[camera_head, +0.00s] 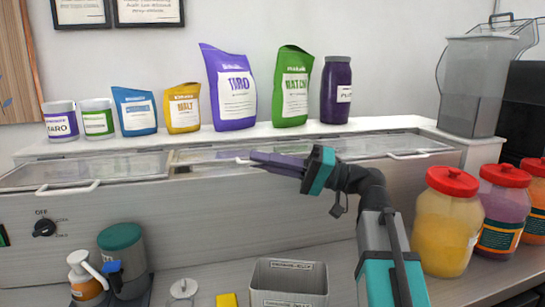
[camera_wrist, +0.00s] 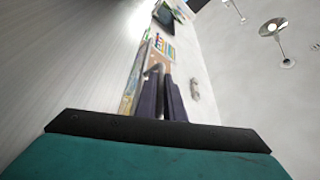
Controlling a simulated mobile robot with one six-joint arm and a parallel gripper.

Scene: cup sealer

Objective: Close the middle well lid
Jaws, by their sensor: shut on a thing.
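The middle well lid (camera_head: 212,156) is a clear panel in a metal frame on top of the steel counter unit. It looks flat or almost flat; a small gap at its front edge cannot be ruled out. My gripper (camera_head: 256,160) reaches in from the right, its dark fingers shut on the middle lid's pale handle (camera_head: 241,161) at the front edge. The arm hides the lid's right part.
The left lid (camera_head: 105,168) and the right lid handle (camera_head: 408,155) flank it, both lying flat. Pouches and jars, including a purple pouch (camera_head: 229,88), stand on the shelf behind. Red-capped jars (camera_head: 447,222) stand at right, close to my arm. A steel bin (camera_head: 288,283) sits below.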

